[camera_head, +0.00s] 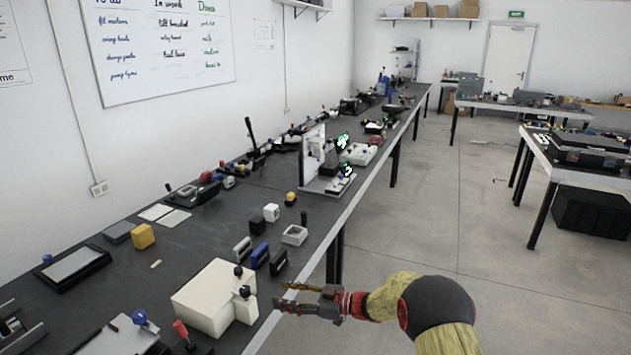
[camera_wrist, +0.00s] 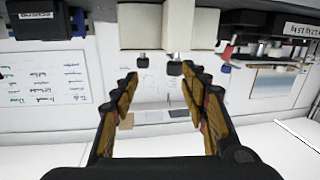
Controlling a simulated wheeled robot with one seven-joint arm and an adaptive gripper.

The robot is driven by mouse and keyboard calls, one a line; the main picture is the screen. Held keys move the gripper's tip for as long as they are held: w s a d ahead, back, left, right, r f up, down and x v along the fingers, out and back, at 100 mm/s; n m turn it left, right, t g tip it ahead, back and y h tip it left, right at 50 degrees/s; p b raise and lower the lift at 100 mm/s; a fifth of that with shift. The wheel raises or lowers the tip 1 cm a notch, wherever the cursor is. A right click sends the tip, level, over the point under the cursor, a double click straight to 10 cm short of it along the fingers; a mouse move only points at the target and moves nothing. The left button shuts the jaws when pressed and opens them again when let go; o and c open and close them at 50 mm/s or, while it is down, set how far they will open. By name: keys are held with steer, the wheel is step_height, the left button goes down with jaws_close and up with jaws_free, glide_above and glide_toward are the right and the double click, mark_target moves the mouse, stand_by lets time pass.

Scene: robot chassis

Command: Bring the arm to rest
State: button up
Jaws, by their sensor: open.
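My gripper (camera_head: 300,298) is at the end of my arm, low in the middle of the head view. It points left, close to the right side of a white box-shaped device (camera_head: 205,298) at the workbench edge. In the wrist view my gripper (camera_wrist: 163,95) shows two separated fingers with nothing between them. The white device (camera_wrist: 160,25) also shows at the top of the wrist view, with two dark knobs just beyond the fingertips. I cannot tell whether the gripper touches the device.
The long dark workbench (camera_head: 120,275) carries a yellow block (camera_head: 143,236), a blue-ended block (camera_head: 260,255), a small white cube (camera_head: 271,212) and a white upright fixture (camera_head: 313,150). Open grey floor (camera_head: 430,215) lies to the right. Another table (camera_head: 550,165) stands at the far right.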

steer(key=w+d+f+m+t+h, duration=0.5)
steer(key=w+d+f+h, duration=0.2)
steer(key=d+f+h, duration=0.3)
steer(key=s+d+r+m+g+h, duration=0.1)
steer(key=s+d+r+m+h, duration=0.25)
steer(key=d, duration=0.45)
steer(key=s+d+r+m+h, duration=0.25)
steer(key=s+d, duration=0.25)
steer(key=d, duration=0.4)
steer(key=s+d+r+m+g+h, duration=0.15)
steer(key=s+r, duration=0.35)
steer(key=s, duration=0.6)
steer(key=s+d+r+m+g+p, duration=0.15)
steer(key=s+r, duration=0.25)
steer(key=s, duration=0.6)
steer(key=s+d+r+m+g, duration=0.1)
steer(key=s+d+r+g, duration=0.3)
steer(key=s, duration=0.7)
steer(key=s+a+r+m+t, duration=0.1)
steer(key=s+a+r+t, duration=0.3)
steer(key=s+r, duration=0.4)
steer(key=shift+s+r+t+y+p, duration=0.35)
steer(key=shift+s+r+t+p, duration=0.05)
steer(key=shift+r, duration=1.15)
